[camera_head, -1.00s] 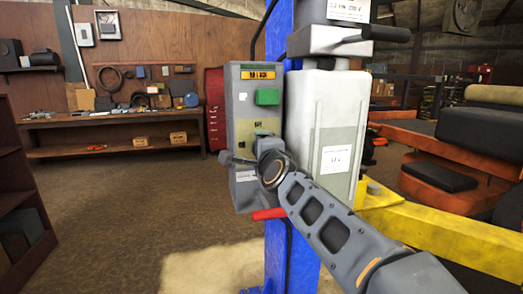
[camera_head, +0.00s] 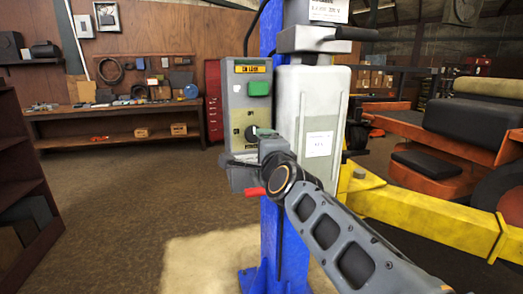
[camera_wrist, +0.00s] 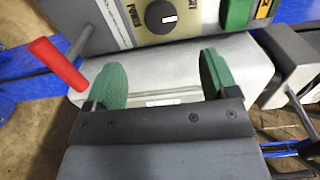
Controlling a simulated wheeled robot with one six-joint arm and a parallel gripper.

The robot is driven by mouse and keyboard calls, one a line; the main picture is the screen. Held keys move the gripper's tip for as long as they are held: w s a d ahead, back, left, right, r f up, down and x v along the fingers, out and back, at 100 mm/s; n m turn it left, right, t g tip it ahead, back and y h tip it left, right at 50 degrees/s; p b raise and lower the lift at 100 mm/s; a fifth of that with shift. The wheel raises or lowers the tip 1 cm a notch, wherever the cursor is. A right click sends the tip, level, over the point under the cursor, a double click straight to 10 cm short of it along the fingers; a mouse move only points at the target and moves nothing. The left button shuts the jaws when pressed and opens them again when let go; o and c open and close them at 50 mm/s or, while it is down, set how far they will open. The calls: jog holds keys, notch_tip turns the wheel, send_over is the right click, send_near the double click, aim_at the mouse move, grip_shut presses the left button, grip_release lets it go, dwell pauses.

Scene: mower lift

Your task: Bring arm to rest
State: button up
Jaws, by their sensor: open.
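My gripper (camera_wrist: 158,82) is open and empty in the wrist view, its two green finger pads set wide apart. Beyond the pads is the grey lift control box (camera_head: 238,105), with a black knob (camera_wrist: 161,16) and a green button (camera_wrist: 237,12). The button also shows in the head view (camera_head: 259,88). A red-handled lever (camera_wrist: 57,64) sticks out to the left of the pads; its red end shows in the head view (camera_head: 254,191). My arm reaches in from the lower right in the head view and hides the lower part of the box.
The blue lift post (camera_head: 271,235) stands behind the box, with a pale grey housing (camera_head: 310,95) beside it. A yellow lift arm (camera_head: 430,220) and an orange mower (camera_head: 425,175) are on the right. A workbench (camera_head: 85,112) is at the back left. The brown floor (camera_head: 130,200) left of the post is clear.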

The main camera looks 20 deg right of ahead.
jog(key=s+f+n+g+p, duration=1.4)
jog(key=s+n, duration=0.3)
jog(key=n, duration=0.1)
jog(key=shift+a+f+y, duration=0.2)
jog(key=shift+a+y, duration=0.2)
jog(key=shift+a, duration=0.05)
